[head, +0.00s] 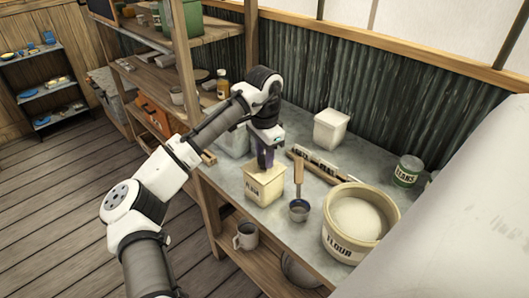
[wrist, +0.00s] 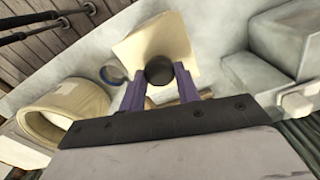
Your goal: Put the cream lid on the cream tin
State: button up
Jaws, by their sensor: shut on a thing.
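The cream tin (head: 264,190) is a square, labelled container near the front edge of the counter. The cream lid (wrist: 150,38) is a flat square with a round dark knob (wrist: 159,70). My gripper (head: 265,158) points down over the tin and is shut on the knob; its purple fingers show on both sides of it in the wrist view (wrist: 159,85). The lid is at the tin's top in the head view. I cannot tell whether it touches the rim. In the wrist view the lid hides most of the tin.
A large flour crock (head: 350,244) stands further right. A white square container (head: 331,130) and a green can (head: 407,172) stand behind. A mug (head: 245,237) sits on the shelf below.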

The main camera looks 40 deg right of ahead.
jog(key=shift+f, duration=0.3)
dwell(0.5)
jog(key=o, duration=1.1)
jog(key=shift+c, duration=0.2)
notch_tip(320, 180, up, 14)
jog(key=b, duration=0.1)
jog(key=shift+f, duration=0.1)
